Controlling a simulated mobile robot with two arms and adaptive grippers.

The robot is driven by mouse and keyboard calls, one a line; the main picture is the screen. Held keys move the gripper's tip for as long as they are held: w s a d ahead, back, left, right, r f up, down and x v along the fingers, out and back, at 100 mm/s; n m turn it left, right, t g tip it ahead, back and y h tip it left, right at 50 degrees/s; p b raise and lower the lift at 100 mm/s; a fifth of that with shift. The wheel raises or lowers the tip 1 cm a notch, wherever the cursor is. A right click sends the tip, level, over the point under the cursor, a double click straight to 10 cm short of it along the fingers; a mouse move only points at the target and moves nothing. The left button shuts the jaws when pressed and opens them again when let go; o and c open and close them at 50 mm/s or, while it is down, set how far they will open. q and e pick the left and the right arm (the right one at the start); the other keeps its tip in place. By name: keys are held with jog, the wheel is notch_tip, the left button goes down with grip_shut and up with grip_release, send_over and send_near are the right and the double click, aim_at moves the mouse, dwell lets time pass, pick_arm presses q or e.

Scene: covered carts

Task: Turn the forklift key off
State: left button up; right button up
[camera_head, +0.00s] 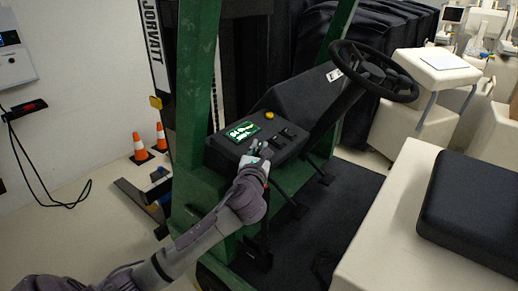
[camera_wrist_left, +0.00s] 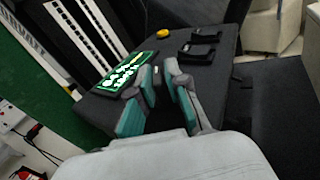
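The green forklift (camera_head: 200,75) stands in the middle of the head view, with a black dashboard (camera_head: 292,150). On the dashboard are a lit green display (camera_head: 243,131), a yellow button (camera_head: 269,115) and black switches (camera_head: 290,132). The wrist view shows the display (camera_wrist_left: 127,73), the yellow button (camera_wrist_left: 163,33) and the switches (camera_wrist_left: 198,48). My left gripper (camera_head: 259,150) is over the dashboard's near edge, beside the display. In the wrist view its fingers (camera_wrist_left: 160,75) are apart with a narrow gap. I cannot make out the key; the fingers may hide it. My right gripper is not in view.
A black steering wheel (camera_head: 373,71) is beyond the dashboard. A black seat (camera_head: 475,208) on a cream base is at the right. Orange cones (camera_head: 139,146) stand by the left wall. Black covered carts (camera_head: 400,28) are at the back. The black footwell floor (camera_head: 335,215) is clear.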

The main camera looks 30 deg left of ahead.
pick_arm(q)
grip_shut()
jog(key=shift+n+y, duration=0.4)
jog(key=shift+y, duration=0.2)
jog(key=n+g+y, duration=0.2)
jog(key=shift+d+y+p, duration=0.1)
jog(key=shift+y+p, duration=0.25)
jog(key=shift+y, duration=0.05)
jog(key=n+g+y, duration=0.2)
jog(key=n+y, duration=0.1)
jog(key=shift+g, duration=0.4)
jog(key=n+g+y, duration=0.2)
jog(key=shift+n, duration=0.3)
jog(key=shift+n+g+y+b, duration=0.55)
jog(key=shift+n+g, duration=0.8)
jog(key=shift+g, duration=0.6)
jog(key=shift+n+g+y+b, duration=0.3)
jog(key=shift+n+g+y, duration=0.35)
jog(key=shift+n+g, duration=1)
jog(key=shift+g, duration=0.4)
